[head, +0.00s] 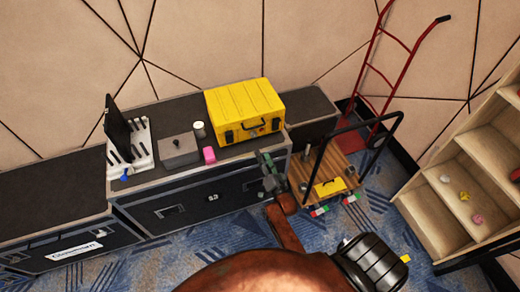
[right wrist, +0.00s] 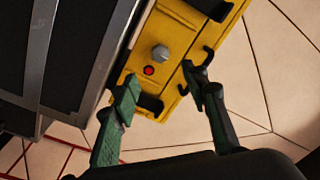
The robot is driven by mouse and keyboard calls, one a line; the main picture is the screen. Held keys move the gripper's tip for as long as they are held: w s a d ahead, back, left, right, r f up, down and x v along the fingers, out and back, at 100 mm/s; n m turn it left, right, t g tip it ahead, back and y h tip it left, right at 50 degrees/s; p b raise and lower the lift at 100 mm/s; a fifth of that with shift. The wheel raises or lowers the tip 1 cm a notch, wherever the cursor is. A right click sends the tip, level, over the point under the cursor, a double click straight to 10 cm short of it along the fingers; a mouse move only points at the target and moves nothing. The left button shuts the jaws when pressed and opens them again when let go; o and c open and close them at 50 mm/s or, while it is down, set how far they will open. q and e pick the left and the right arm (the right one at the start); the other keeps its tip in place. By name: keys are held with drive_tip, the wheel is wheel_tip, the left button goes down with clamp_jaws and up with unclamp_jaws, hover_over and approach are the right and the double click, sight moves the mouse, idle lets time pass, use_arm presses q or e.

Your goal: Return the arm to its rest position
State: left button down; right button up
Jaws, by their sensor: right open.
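My right arm comes up from the bottom centre of the head view. Its right gripper (head: 268,172), with green fingers, is just in front of the black cabinet's front edge, below the right part of the yellow case (head: 245,112). In the right wrist view the right gripper (right wrist: 162,85) is open, with its two fingers apart and nothing held between them. The yellow case (right wrist: 182,22) shows beyond the fingers, with a grey knob (right wrist: 160,53) and a red button (right wrist: 149,71). Whether the fingers touch it cannot be told. My left gripper is not in view.
The black cabinet (head: 160,205) bears a grey box (head: 180,150), a pink block (head: 209,154) and a white rack (head: 142,150). A wooden-decked cart (head: 310,168) with a small yellow case (head: 329,187) stands to the right. A red hand truck (head: 392,75) and wooden shelves (head: 440,205) are further right.

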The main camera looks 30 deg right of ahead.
drive_tip(key=shift+s+a, duration=0.1)
drive_tip(key=shift+s, duration=0.5)
drive_tip(key=s+a+f+n+g+y, duration=0.1)
drive_tip(key=s+a+f+n+g, duration=0.2)
drive_tip(key=s+f, duration=0.65)
drive_tip(key=s+a+f+n+g+y, duration=0.25)
drive_tip(key=s+f, duration=0.25)
drive_tip(key=f, duration=0.9)
drive_tip(key=s+a+f+n+g+y, duration=0.1)
drive_tip(key=s+a+f+n+g, duration=0.15)
drive_tip(key=s+f, duration=0.7)
drive_tip(key=s+f+n+g, duration=0.1)
drive_tip(key=s+f+g, duration=0.2)
drive_tip(key=s, duration=0.8)
drive_tip(key=s+f+n+g, duration=0.2)
drive_tip(key=s+f+g, duration=0.1)
drive_tip(key=s+f, duration=0.5)
drive_tip(key=s+f+n+g, duration=0.2)
drive_tip(key=s+f, duration=0.3)
drive_tip(key=s, duration=0.9)
drive_tip(key=shift+d+f+g, duration=0.3)
drive_tip(key=shift+d+g, duration=0.1)
drive_tip(key=shift+g, duration=0.3)
drive_tip(key=shift+s, duration=0.1)
